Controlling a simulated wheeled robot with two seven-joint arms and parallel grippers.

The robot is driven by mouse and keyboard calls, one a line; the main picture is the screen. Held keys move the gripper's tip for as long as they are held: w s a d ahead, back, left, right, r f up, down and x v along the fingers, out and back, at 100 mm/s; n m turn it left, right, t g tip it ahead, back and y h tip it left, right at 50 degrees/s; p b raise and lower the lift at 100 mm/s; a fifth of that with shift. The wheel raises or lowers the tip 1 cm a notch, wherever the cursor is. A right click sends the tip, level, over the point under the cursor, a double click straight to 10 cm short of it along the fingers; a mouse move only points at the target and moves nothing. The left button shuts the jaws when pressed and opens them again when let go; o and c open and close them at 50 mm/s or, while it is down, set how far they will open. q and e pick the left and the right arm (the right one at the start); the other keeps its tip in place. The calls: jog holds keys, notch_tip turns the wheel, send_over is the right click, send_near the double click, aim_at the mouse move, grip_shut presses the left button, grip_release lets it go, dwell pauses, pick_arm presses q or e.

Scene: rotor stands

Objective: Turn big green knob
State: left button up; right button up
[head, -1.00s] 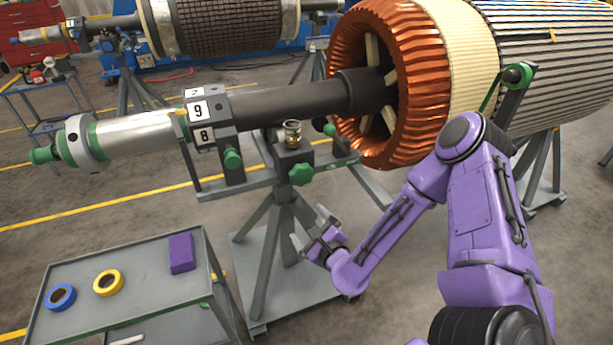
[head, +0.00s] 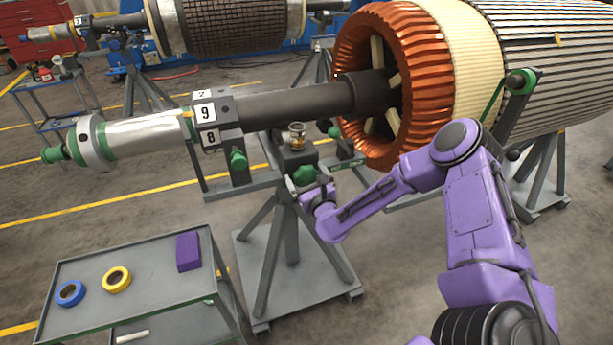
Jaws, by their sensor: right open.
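A large green knob (head: 304,175) sits on the front of the grey rotor stand (head: 270,182), below the small glass jar. My right gripper (head: 307,182) is open, its fingers on either side of the knob as seen in the head view. The fingers cover part of the knob, and I cannot tell whether they touch it. Another green knob (head: 238,160) is on the block to the left, under the number plates. My left gripper is not in view.
The glass jar (head: 297,136) stands on the stand just above the knob. A copper-wound rotor (head: 385,75) with a dark shaft lies behind. A grey cart (head: 135,235) at lower left carries two tape rolls and a purple block.

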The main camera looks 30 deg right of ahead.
jog(key=c, duration=1)
jog(key=shift+o, duration=0.2)
